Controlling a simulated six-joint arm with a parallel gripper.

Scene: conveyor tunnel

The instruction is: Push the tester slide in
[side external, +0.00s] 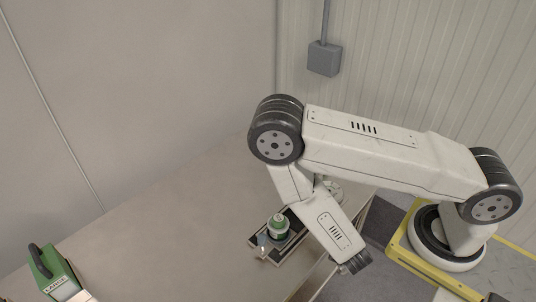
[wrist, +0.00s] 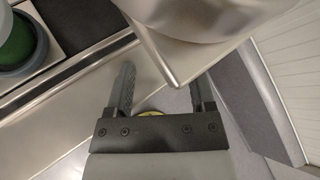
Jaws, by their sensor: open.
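A dark plate with metal rails (side external: 298,244) lies on the bench. A green and white round piece (side external: 278,226) stands on it, with a small pale part (side external: 262,241) at its left end. I cannot tell which part is the tester slide. In the wrist view, the green round top (wrist: 17,42) sits in a dark ring at the upper left, beside a metal rail (wrist: 70,85).
A green case with a dark handle (side external: 55,272) stands at the bench's lower left. The bench (side external: 165,225) is clear between case and plate. A plain wall stands behind the bench. A grey box (side external: 324,59) hangs on the ribbed wall.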

